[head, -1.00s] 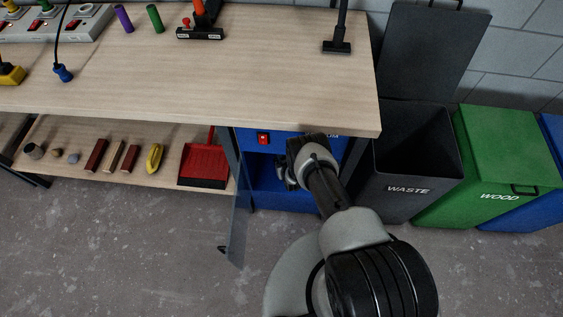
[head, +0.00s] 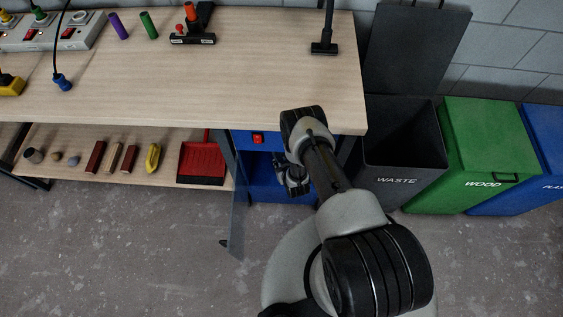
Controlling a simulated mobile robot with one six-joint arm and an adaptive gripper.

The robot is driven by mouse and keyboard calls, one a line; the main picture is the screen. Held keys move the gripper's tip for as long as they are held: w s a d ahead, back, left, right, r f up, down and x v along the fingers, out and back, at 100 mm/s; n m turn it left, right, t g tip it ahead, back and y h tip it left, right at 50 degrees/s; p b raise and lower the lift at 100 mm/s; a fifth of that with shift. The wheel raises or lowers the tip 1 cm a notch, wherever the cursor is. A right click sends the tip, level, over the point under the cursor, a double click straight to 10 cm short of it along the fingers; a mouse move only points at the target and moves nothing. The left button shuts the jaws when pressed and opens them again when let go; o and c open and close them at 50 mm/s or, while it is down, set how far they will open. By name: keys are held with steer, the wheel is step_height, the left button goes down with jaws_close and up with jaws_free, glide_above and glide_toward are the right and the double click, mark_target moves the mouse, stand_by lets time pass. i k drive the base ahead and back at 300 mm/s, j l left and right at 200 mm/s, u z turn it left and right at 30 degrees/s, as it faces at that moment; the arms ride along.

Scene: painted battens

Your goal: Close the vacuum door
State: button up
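The vacuum (head: 258,178) is a blue cabinet with a red switch, under the right end of the workbench. Its door (head: 237,215) is a thin, see-through dark panel, standing open on the left and pointing out toward me. A small dark handle (head: 223,242) sits near the door's outer edge. My arm reaches in from the lower right, and my gripper (head: 291,184) is in front of the cabinet opening, right of the door and apart from it. The gripper is small and dark here, and I cannot tell whether its fingers are open or shut.
The workbench (head: 200,90) overhangs the cabinet. A lower shelf with a red dustpan (head: 202,160) and several small pieces is left of the door. An open waste bin (head: 405,192) and a green wood bin (head: 485,150) stand to the right. The floor (head: 130,250) in front is clear.

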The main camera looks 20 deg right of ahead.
mark_target(237, 245)
steer(key=k+l, duration=0.1)
steer(key=k, duration=0.9)
